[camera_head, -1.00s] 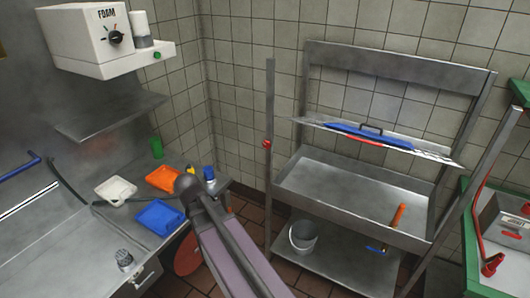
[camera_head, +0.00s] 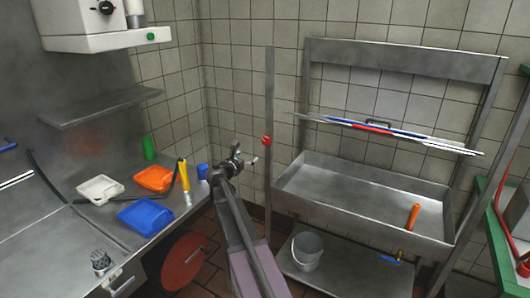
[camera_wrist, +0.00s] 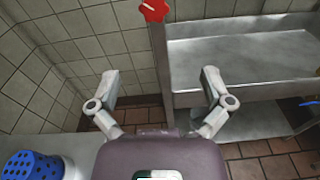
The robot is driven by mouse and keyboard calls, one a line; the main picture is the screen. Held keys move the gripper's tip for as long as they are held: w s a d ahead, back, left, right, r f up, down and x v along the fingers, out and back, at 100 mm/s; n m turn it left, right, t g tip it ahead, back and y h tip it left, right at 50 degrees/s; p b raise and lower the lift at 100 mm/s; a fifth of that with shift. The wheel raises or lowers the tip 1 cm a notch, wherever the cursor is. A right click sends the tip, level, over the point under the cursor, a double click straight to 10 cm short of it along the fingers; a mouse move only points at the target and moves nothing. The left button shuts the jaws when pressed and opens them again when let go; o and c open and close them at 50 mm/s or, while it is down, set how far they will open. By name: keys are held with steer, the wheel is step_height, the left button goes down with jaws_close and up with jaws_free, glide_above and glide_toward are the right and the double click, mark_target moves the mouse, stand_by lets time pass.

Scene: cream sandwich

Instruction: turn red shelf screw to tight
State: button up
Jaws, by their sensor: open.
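The red shelf screw (camera_head: 267,141) sits on the upright metal post at the left front of the shelf rack. In the wrist view the red star-shaped knob (camera_wrist: 154,9) shows at the top edge, partly cut off. My gripper (camera_head: 246,159) is open and empty, just left of the post and a little below the screw's height in the head view. In the wrist view its two fingers (camera_wrist: 160,82) are spread apart, with the screw above and between them, not touched.
On the left counter lie an orange bin (camera_head: 154,179), a blue bin (camera_head: 146,216), a white container (camera_head: 100,189) and a yellow-handled tool (camera_head: 183,174).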

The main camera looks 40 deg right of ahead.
mark_target(265, 141)
steer(key=shift+w+d+n+t+h+b, duration=0.3)
steer(key=shift+w+d+n, duration=0.4)
steer(key=shift+n, duration=0.3)
steer(key=shift+s+d, duration=0.1)
steer(key=x, duration=1.3)
steer(key=shift+d, duration=0.3)
steer(key=c, duration=1.1)
